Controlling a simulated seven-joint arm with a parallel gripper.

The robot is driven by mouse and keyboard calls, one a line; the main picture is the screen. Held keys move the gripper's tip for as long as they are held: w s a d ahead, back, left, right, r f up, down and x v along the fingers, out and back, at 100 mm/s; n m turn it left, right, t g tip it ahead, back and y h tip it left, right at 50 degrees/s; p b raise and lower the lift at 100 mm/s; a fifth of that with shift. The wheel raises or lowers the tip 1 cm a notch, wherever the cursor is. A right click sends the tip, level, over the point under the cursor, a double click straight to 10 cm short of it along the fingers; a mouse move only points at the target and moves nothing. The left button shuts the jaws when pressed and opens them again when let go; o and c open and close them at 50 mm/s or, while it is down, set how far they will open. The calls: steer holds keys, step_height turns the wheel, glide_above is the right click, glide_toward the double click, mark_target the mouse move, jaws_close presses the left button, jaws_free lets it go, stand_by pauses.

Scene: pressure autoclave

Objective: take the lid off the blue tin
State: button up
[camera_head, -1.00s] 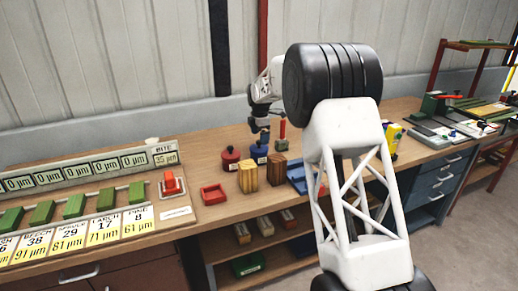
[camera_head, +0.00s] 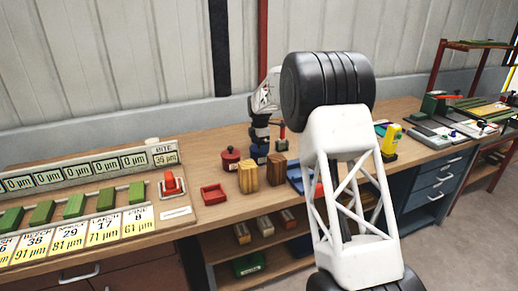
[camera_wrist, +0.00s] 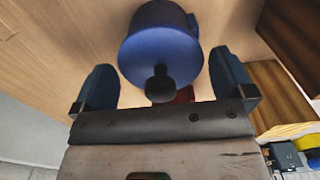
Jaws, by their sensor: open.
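The blue tin (camera_head: 259,157) stands on the bench in the head view, partly covered by my gripper (camera_head: 260,143) just above it. In the wrist view the blue tin (camera_wrist: 158,40) shows its round blue lid (camera_wrist: 160,57) with a dark knob (camera_wrist: 160,86) in the middle. My gripper (camera_wrist: 163,65) is open, with one finger on each side of the lid and knob. I see a gap on both sides, and nothing is held. The lid sits on the tin.
A red tin (camera_head: 231,159) stands just left of the blue tin. Two wooden blocks (camera_head: 248,178) (camera_head: 277,170) stand in front of it. A red tray (camera_head: 213,194) lies further left. A red-topped item (camera_head: 282,140) is close on the right.

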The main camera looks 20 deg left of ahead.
steer(key=c, duration=0.7)
steer(key=shift+r, duration=0.15)
steer(key=shift+r, duration=4.9)
